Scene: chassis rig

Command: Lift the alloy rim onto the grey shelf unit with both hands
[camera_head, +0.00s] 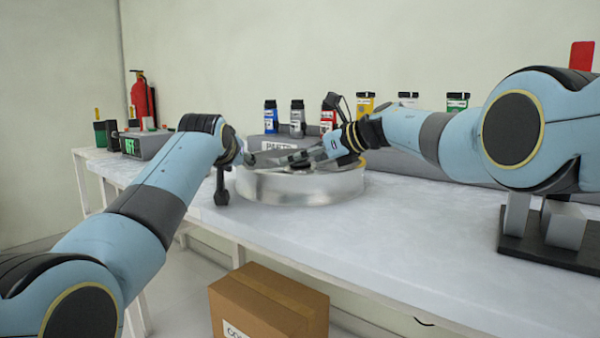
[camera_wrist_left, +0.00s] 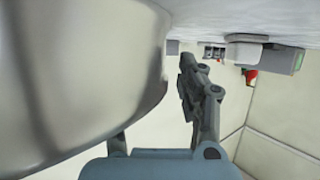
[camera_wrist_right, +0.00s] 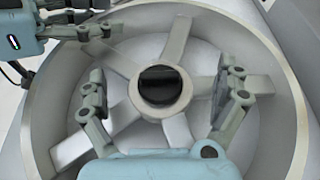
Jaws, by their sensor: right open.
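The alloy rim (camera_head: 300,190), a round silver wheel with spokes and a dark hub, lies flat on the pale workbench. It fills most of the right wrist view (camera_wrist_right: 178,125), and its outer wall fills the left side of the left wrist view (camera_wrist_left: 75,80). My left gripper (camera_head: 240,172) is at the rim's left edge, with one finger outside the wall and another over the top. A small gap shows beside the outer finger in the left wrist view. My right gripper (camera_wrist_right: 162,95) is open above the rim's face, its fingers on either side of the hub.
Behind the rim is a grey parts unit (camera_head: 270,147) with several small bottles above it. A green-display device (camera_head: 145,144) stands at the far left. A dark stand with grey blocks (camera_head: 550,238) is on the right. A cardboard box (camera_head: 268,303) is below the bench. Bench right of the rim is clear.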

